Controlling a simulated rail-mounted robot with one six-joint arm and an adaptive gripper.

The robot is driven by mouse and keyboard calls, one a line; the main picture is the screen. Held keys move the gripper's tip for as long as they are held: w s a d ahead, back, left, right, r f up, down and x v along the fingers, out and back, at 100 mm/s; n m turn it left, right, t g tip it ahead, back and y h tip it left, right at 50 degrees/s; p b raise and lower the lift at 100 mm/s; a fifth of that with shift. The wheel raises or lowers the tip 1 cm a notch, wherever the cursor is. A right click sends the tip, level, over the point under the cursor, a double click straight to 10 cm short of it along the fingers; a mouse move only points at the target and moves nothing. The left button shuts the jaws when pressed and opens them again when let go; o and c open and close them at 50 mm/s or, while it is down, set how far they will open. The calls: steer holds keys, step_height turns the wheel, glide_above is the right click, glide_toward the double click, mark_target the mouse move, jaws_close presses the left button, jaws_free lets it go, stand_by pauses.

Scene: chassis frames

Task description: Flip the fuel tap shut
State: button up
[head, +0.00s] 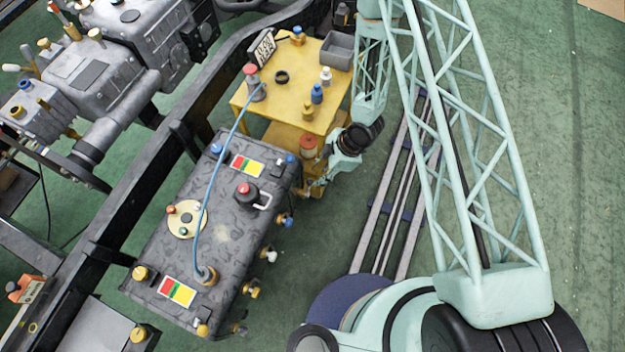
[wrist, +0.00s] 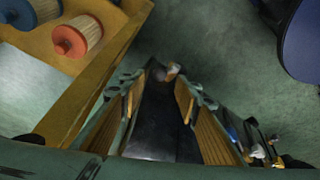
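The dark grey fuel tank (head: 225,237) lies across the middle of the head view. Several small valves and fittings stick out of its right side, among them a white and yellow one (head: 268,256), a blue-tipped one (head: 286,221) and a yellow one (head: 251,291). I cannot tell which is the fuel tap. My gripper (head: 317,188) is past the tank's upper right corner, beside the yellow cart. In the wrist view my gripper (wrist: 167,88) has its fingers apart. A small blurred brownish thing (wrist: 172,70) shows near the fingertips; I cannot tell whether it is touched. Small fittings (wrist: 257,150) show at lower right.
A black chassis rail (head: 95,205) lies left. The green floor (head: 315,255) right of the tank is clear.

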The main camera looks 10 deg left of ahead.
mark_target(312, 180)
steer(key=shift+x, duration=3.1)
steer(key=shift+f, duration=0.1)
jaws_close()
